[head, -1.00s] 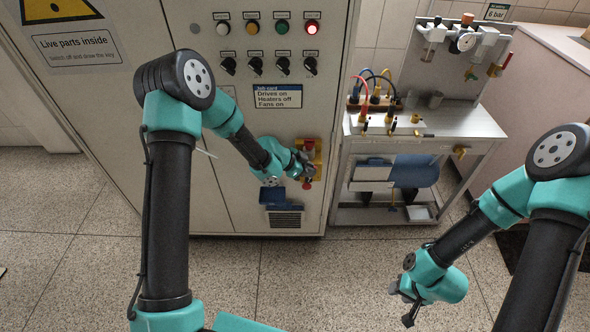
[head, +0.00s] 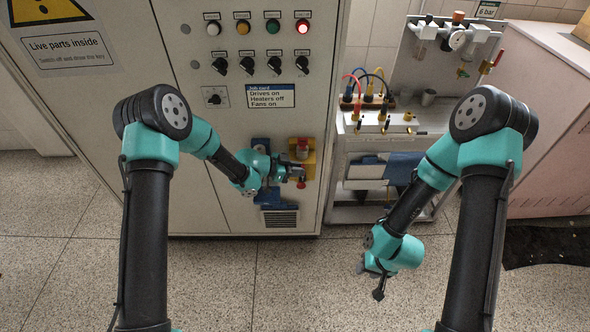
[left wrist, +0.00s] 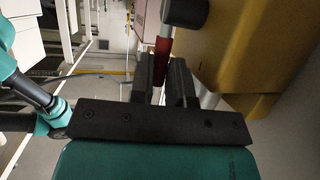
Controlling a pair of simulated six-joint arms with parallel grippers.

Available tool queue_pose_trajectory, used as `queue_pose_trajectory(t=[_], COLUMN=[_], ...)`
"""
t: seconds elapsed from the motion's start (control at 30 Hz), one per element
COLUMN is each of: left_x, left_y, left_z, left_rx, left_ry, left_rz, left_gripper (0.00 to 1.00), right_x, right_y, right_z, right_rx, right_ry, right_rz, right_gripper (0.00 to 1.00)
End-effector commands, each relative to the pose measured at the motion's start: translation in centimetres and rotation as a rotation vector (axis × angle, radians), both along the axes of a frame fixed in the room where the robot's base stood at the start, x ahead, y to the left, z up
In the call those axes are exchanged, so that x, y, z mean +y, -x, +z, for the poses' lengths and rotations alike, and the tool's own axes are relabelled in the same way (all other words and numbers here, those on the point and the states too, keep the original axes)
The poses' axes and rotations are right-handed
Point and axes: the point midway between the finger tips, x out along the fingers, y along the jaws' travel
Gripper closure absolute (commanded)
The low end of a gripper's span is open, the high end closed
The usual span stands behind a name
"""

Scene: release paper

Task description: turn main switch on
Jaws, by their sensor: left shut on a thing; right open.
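The main switch looks to be the yellow unit (head: 308,160) low on the right of the grey cabinet door. It has a grey and red part (head: 302,147) at its top. My left gripper (head: 298,175) is at the unit's lower left. In the left wrist view my left gripper (left wrist: 167,80) is shut on a red handle (left wrist: 162,58), which joins a dark round part (left wrist: 186,12) beside the yellow housing (left wrist: 235,50). The handle's angle is hard to tell in the head view. My right gripper (head: 370,282) is open and empty, low above the floor.
The cabinet panel has several lamps, the rightmost lit red (head: 302,27), and a row of black knobs (head: 247,66). A job card (head: 277,95) hangs below. A metal bench (head: 420,125) with cables stands to the right. The speckled floor (head: 310,290) is clear.

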Motion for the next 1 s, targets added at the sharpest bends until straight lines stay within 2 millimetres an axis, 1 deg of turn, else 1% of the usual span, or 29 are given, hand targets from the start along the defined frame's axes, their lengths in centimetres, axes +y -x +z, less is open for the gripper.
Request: queue_pose_trajectory(t=[0.07, 0.1, 0.2, 0.47, 0.63, 0.77, 1.0], left_x=[0.0, 0.0, 0.0, 0.1, 1.1, 2.8, 6.9], left_y=[0.0, 0.0, 0.0, 0.0, 0.2, 0.6, 1.4], left_z=[0.0, 0.0, 0.0, 0.0, 0.4, 1.1, 2.8], left_rx=[0.001, 0.001, 0.001, 0.001, 0.0, 0.0, -0.001], left_ry=[0.0, 0.0, 0.0, -0.001, 0.0, 0.0, -0.001], left_rz=[0.0, 0.001, 0.001, 0.001, 0.001, 0.003, 0.005], left_gripper=[1.0, 0.8, 0.73, 0.73, 0.73, 0.73, 0.73], right_x=[0.0, 0.0, 0.0, 0.0, 0.0, 0.0, 0.0], right_y=[0.0, 0.0, 0.0, 0.0, 0.0, 0.0, 0.0], right_z=[0.0, 0.0, 0.0, 0.0, 0.0, 0.0, 0.0], right_rx=[0.0, 0.0, 0.0, 0.0, 0.0, 0.0, 0.0], right_ry=[0.0, 0.0, 0.0, 0.0, 0.0, 0.0, 0.0], right_rz=[0.0, 0.0, 0.0, 0.0, 0.0, 0.0, 0.0], right_gripper=[0.57, 0.57, 0.57, 0.57, 0.57, 0.57, 0.57])
